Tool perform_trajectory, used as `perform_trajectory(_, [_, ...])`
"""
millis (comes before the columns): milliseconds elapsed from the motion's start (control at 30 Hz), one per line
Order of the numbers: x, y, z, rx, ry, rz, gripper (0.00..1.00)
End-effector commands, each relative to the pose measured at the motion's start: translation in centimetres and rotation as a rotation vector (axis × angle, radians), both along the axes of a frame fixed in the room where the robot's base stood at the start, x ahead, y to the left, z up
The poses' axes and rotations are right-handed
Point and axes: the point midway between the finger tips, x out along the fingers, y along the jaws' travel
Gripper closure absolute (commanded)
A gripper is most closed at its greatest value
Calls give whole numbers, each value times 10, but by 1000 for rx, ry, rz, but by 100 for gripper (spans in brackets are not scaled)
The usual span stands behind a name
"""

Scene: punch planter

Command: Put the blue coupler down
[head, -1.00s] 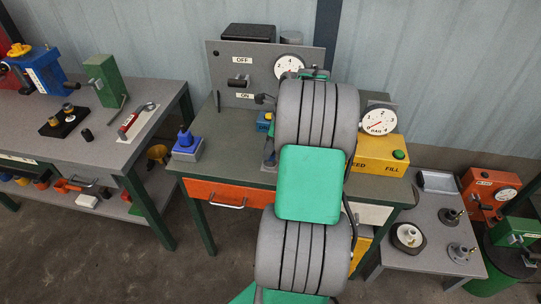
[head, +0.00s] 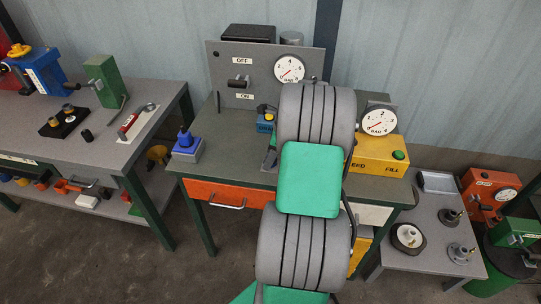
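My gripper is not visible; my own green and grey arm rises through the middle of the head view and hides what lies behind it. I cannot make out a blue coupler for certain. A blue knobbed piece (head: 186,138) stands upright on a blue and grey block (head: 187,152) at the left end of the middle bench (head: 235,165). A small blue and yellow block (head: 265,123) with a dark part on top sits just left of my arm. Whether my gripper holds anything is hidden.
A grey ON/OFF panel (head: 225,75) with a dial (head: 289,68) stands at the back. A yellow FEED/FILL box (head: 378,158) with a gauge (head: 379,120) is right of my arm. The bench top between the left block and the panel is clear.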

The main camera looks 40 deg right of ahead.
Motion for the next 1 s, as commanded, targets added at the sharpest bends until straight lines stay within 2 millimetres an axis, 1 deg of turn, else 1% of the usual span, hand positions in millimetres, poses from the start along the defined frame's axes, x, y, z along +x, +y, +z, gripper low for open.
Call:
perform_trajectory(67, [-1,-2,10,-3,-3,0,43])
perform_trajectory(167, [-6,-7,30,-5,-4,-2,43])
perform_trajectory(300, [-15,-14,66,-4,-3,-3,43])
perform_trajectory(433, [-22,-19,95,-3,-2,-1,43])
perform_trajectory(533, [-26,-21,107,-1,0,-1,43])
perform_trajectory(667, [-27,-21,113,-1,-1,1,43])
perform_trajectory(733, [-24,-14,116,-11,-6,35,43])
perform_trajectory(767, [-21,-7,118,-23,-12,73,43])
perform_trajectory(833, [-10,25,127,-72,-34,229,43])
perform_trajectory(867, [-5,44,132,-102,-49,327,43])
perform_trajectory(900, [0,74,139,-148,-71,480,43])
perform_trajectory(933, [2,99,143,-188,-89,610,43])
perform_trajectory(967, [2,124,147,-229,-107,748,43])
perform_trajectory(1000, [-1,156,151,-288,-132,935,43])
